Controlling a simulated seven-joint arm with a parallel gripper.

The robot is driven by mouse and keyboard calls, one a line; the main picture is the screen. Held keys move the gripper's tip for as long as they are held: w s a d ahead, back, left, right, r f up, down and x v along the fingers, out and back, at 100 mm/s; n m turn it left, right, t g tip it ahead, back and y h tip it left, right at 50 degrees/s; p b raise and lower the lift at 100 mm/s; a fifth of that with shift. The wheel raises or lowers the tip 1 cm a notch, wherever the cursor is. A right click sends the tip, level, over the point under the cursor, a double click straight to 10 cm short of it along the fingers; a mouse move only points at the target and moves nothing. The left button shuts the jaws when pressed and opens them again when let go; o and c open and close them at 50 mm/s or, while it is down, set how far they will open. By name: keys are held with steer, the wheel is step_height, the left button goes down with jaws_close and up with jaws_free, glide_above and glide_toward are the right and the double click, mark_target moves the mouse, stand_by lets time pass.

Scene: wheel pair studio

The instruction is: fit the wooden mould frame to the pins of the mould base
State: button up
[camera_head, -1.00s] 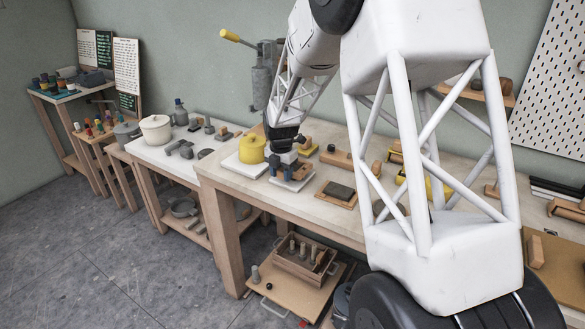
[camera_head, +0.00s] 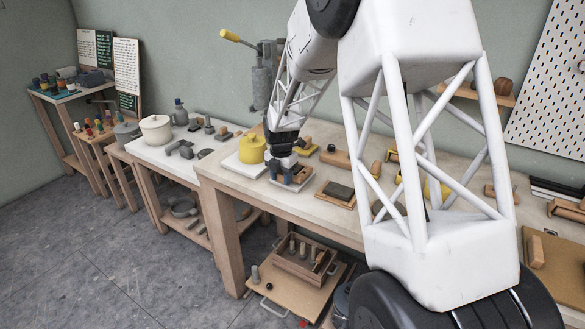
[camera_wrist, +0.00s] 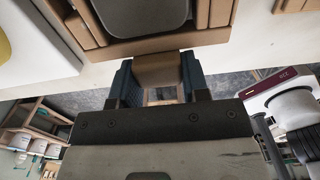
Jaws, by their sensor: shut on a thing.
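My gripper (camera_wrist: 160,80) has two blue fingers closed on a wooden block on the near side of the wooden mould frame (camera_wrist: 205,40). The frame fills the top of the wrist view, around a grey rounded piece (camera_wrist: 140,15) that I take to be part of the mould base. The pins are hidden, so I cannot tell whether the frame is seated on them. In the head view my gripper (camera_head: 291,175) is low over a pale slab (camera_head: 297,187) near the bench's front edge, hiding most of the frame.
A dark block on a wooden board (camera_head: 338,191) lies to the right. A wooden crate (camera_head: 303,262) with several pegs is on the shelf below. The bench front edge is close.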

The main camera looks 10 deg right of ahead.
steer(key=shift+f, duration=0.45)
steer(key=o, duration=1)
steer(key=shift+o, duration=0.2)
steer(key=shift+r, duration=0.1)
steer(key=shift+r, duration=3.8)
